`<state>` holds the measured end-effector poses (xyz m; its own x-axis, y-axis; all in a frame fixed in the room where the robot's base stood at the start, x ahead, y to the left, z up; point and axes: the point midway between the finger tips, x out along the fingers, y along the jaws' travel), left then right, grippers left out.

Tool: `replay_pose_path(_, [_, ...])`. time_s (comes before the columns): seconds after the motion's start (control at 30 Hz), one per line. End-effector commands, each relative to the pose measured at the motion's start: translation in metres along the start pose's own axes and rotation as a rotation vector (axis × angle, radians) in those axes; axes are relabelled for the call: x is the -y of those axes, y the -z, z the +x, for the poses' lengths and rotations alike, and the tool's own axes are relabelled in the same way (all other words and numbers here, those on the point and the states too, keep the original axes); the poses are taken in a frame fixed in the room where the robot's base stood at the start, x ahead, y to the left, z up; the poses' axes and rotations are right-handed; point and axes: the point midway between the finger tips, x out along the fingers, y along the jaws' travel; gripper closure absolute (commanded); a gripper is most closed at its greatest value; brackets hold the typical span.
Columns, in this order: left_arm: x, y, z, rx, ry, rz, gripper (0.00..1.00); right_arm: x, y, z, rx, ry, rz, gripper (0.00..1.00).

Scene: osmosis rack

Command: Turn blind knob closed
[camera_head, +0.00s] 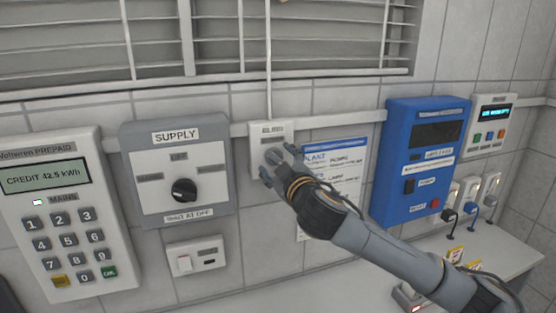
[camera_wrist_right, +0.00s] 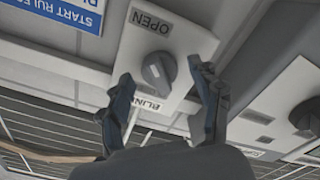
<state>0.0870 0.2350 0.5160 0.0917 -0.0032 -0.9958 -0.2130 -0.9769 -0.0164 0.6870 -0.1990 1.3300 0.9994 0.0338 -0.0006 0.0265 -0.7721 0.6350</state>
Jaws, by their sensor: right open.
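The blind knob (camera_head: 273,157) is a round grey knob on a small white wall plate (camera_head: 268,131) below the window blind. In the wrist view the knob (camera_wrist_right: 158,72) sits on the plate (camera_wrist_right: 140,45) between an "OPEN" label and a partly hidden "BLIND" label. Its raised grip bar looks tilted. My right gripper (camera_head: 281,161) is open in front of the plate, its fingers on either side of the knob. In the wrist view the right gripper (camera_wrist_right: 161,82) shows gaps between both fingers and the knob. The left gripper is not in view.
Left of the plate are the grey SUPPLY box (camera_head: 148,206) with a black knob and the prepaid keypad meter (camera_head: 40,160). Right are a paper sign (camera_head: 348,150) and a blue unit (camera_head: 395,150). The slatted blind (camera_head: 330,45) is above, a counter (camera_head: 370,285) below.

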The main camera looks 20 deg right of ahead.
Motion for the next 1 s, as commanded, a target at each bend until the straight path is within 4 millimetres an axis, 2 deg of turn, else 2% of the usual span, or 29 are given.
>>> replay_pose_path(0.13, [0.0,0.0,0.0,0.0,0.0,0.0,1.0,0.0,0.0,0.0,0.0,0.0,0.0,0.36])
replay_pose_path(0.17, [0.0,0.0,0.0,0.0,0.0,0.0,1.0,0.0,0.0,0.0,0.0,0.0,0.0,0.4])
replay_pose_path(0.4, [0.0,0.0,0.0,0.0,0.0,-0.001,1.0,0.0,0.0,0.0,0.0,0.0,0.0,0.89])
replay_pose_path(0.77, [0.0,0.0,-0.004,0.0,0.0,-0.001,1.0,0.0,0.0,0.0,0.001,0.002,-0.049,0.91])
replay_pose_path(1.0, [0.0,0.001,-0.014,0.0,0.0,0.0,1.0,0.0,0.001,0.0,0.0,0.002,-0.2,0.91])
